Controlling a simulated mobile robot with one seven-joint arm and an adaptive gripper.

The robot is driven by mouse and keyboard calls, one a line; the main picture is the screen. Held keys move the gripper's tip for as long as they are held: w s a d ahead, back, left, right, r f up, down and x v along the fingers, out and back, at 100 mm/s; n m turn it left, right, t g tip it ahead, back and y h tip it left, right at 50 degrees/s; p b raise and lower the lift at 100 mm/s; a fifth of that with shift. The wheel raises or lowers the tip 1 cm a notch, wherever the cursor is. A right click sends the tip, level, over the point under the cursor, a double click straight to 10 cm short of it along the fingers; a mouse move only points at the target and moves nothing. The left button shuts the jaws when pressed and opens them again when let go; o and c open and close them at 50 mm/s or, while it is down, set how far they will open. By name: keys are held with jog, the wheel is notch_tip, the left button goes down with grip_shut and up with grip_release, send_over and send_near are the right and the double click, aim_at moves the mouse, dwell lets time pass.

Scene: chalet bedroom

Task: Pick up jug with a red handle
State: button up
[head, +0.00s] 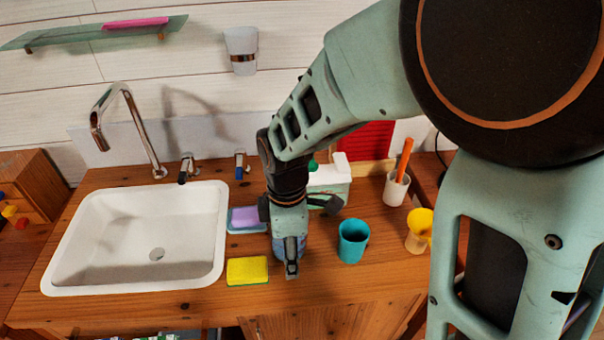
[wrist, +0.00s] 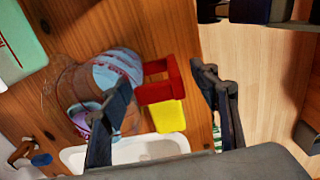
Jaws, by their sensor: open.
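The jug (wrist: 85,85) is clear, with pale blue and pink marks, and shows in the wrist view left of centre on the wooden counter. Its red handle (wrist: 155,92) points toward my gripper (wrist: 162,78) and lies between the two spread fingers. I cannot tell whether either finger touches it. In the head view my gripper (head: 291,262) is low over the counter, right of the sink, and hides most of the jug.
A teal cup (head: 353,242), a yellow cup (head: 418,230) and a white holder (head: 395,190) stand right. The counter's front edge is near.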

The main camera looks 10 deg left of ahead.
jog(key=shift+f, duration=1.95)
grip_shut()
jog(key=shift+r, duration=0.1)
